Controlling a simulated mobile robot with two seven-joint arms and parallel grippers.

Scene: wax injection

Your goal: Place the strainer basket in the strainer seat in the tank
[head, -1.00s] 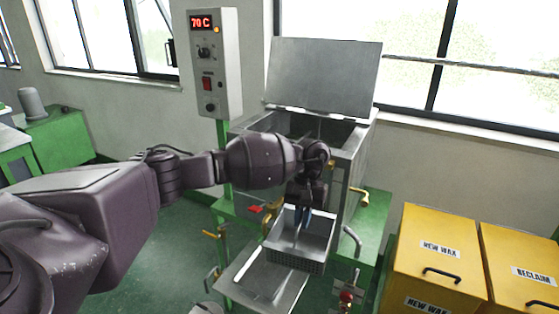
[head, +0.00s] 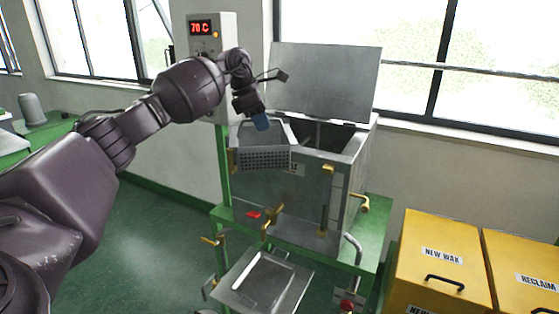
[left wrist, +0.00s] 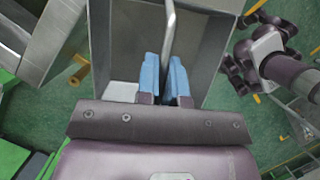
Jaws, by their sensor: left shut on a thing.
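The strainer basket (head: 263,157) is a grey metal box with perforated sides and a bar handle. My left gripper (head: 262,124) is shut on its handle and holds it in the air at the front left of the tank's top, level with the rim. In the left wrist view the blue fingertips (left wrist: 166,78) close on the handle bar (left wrist: 169,35), with the basket (left wrist: 211,55) below. The tank (head: 288,197) is a steel box with its lid (head: 325,80) raised. The strainer seat inside cannot be made out. My right gripper is not seen in the head view.
A control box (head: 214,45) reading 70 C stands on a green post left of the tank. A sloped metal tray (head: 262,284) and brass valves are below the tank front. Yellow bins (head: 440,255) stand at the right.

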